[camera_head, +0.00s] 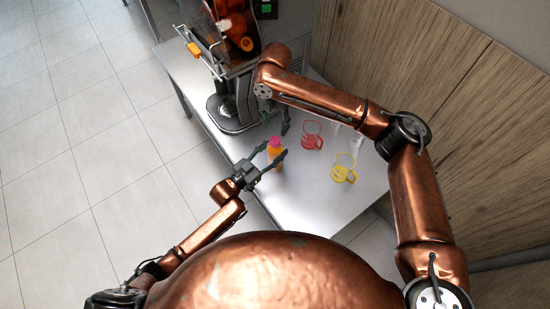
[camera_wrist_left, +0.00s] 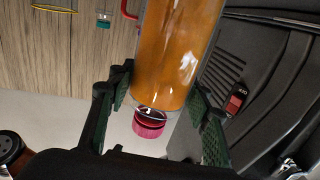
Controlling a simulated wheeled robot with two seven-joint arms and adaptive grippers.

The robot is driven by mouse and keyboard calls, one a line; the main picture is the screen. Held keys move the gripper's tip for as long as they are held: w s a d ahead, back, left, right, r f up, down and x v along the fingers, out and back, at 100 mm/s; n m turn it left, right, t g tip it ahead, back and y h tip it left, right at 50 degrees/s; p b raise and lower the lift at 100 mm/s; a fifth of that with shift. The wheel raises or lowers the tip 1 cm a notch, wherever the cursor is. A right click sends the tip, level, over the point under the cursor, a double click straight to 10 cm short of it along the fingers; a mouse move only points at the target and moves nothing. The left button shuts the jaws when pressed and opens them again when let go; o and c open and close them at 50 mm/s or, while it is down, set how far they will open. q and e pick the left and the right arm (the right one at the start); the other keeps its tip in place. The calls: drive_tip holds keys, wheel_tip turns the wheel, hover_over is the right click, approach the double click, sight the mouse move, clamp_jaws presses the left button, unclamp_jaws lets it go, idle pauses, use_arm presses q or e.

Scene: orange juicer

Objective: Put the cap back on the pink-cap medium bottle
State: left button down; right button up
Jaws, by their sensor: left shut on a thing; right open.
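The medium bottle (camera_head: 273,153) of orange juice stands upright near the table's front edge. Its pink cap (camera_head: 275,141) shows at its top. My left gripper (camera_head: 275,156) is shut on the bottle's body, one finger on each side. The left wrist view is upside down; there the juice-filled bottle (camera_wrist_left: 177,55) lies between the green-padded fingers, and the pink cap (camera_wrist_left: 149,124) is at its neck. I cannot tell whether the cap is fully seated. My right gripper (camera_head: 284,126) is open just behind the bottle, apart from the cap, and partly hidden by its arm.
The orange juicer (camera_head: 232,112) stands at the table's far left. The table (camera_head: 297,202) is bare in front of the mugs.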

sight(275, 140)
drive_tip(key=shift+f, duration=0.1)
drive_tip(key=shift+f, duration=3.9)
clamp_jaws()
drive_tip(key=m, duration=0.4)
drive_tip(key=shift+m, duration=0.4)
drive_tip(key=m, duration=1)
drive_tip(key=shift+a+m, duration=0.1)
drive_tip(key=shift+m, duration=0.2)
drive_tip(key=m, duration=0.6)
drive_tip(key=shift+o, duration=0.8)
unclamp_jaws()
